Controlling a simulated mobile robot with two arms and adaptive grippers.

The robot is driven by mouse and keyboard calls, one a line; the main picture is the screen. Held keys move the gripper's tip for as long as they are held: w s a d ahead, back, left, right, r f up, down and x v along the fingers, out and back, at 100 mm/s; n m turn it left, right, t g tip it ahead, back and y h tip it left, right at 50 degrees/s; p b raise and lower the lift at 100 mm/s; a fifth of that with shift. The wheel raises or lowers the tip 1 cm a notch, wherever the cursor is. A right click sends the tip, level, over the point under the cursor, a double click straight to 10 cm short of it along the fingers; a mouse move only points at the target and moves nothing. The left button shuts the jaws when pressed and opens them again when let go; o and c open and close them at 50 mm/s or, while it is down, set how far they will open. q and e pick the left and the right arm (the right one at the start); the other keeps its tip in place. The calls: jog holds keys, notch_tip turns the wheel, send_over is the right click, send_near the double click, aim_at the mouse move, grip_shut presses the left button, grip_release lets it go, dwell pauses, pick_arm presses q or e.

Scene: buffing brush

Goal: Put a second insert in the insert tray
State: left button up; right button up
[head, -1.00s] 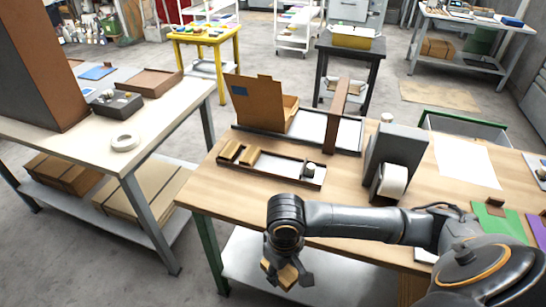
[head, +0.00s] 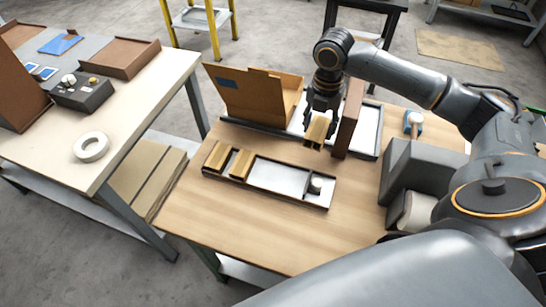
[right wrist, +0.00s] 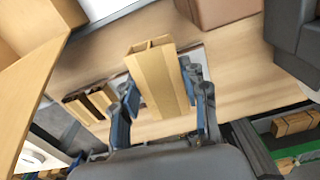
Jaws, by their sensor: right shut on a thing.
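My right gripper (head: 322,104) is shut on a tan, hollow cardboard insert (head: 317,131) and holds it above the table, behind the right part of a long dark tray. In the right wrist view, the held insert (right wrist: 153,68) shows its divided open end between the fingers. The long tray (head: 262,189), seemingly the insert tray, has two tan inserts, one at its left end (head: 216,155) and one beside it (head: 242,163). Its middle is bare, and a small round-topped item (head: 315,184) is at its right end. My left gripper is not in view.
An open cardboard box (head: 250,97) stands behind the tray. A brown upright block (head: 349,118) is close to the right of my gripper. A dark grey dispenser-like object (head: 415,175) stands further right. Bare wood (head: 235,220) lies in front of the tray.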

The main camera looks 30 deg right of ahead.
jog(key=shift+w+d+r+n, duration=0.3)
jog(key=shift+w+d, duration=0.05)
jog(key=shift+a, duration=0.2)
jog(key=a+f+p, duration=0.3)
jog(key=a, duration=0.5)
send_over(270, 175)
jog(key=d, duration=0.1)
notch_tip(270, 175, down, 5)
jog(key=shift+s+f, duration=0.1)
jog(key=shift+s, duration=0.05)
jog(key=shift+a+f, duration=0.25)
jog(key=shift+f, duration=0.1)
jog(key=f, duration=0.3)
jog(key=shift+a+f+p, duration=0.25)
jog(key=shift+f+p, duration=0.15)
